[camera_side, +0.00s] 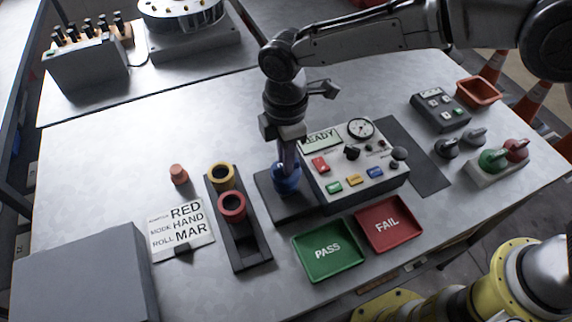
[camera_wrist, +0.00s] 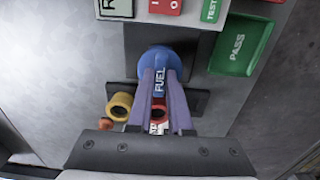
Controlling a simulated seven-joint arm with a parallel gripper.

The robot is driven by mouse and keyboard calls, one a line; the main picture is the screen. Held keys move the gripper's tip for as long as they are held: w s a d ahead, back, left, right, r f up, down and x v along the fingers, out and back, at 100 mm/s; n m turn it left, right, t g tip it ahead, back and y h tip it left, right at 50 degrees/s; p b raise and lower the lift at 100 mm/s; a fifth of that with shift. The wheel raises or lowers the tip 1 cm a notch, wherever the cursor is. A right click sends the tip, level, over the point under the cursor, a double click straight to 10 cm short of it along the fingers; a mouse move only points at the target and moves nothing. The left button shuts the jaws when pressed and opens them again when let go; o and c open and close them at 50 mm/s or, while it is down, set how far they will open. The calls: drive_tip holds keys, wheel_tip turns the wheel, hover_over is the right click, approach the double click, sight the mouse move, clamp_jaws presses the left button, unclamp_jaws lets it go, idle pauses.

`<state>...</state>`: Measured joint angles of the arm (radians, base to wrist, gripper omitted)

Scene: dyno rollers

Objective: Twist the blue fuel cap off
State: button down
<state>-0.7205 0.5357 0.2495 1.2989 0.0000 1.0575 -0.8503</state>
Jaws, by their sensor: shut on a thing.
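The blue fuel cap (camera_side: 286,180) sits on a dark base plate (camera_side: 287,209) left of the control box. In the wrist view the blue cap (camera_wrist: 168,64) shows the word FUEL on its raised grip. My gripper (camera_side: 286,163) points down onto the cap from above. In the wrist view my gripper's two fingers (camera_wrist: 160,85) lie on both sides of the cap's grip, shut on it. The fingers hide part of the cap, and I cannot tell whether it is clear of its seat.
A control box (camera_side: 350,165) with a gauge stands right of the cap. A dark rack (camera_side: 243,245) with yellow (camera_side: 221,177) and red (camera_side: 232,207) rings is to the left. Green PASS (camera_side: 328,250) and red FAIL (camera_side: 389,224) trays lie in front.

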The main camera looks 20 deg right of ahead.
drive_tip(key=n, duration=1.2)
drive_tip(key=shift+f, duration=0.1)
drive_tip(key=shift+r, duration=0.75)
drive_tip(key=shift+r, duration=0.35)
drive_tip(key=shift+r, duration=0.7)
drive_tip(key=shift+r, duration=1.25)
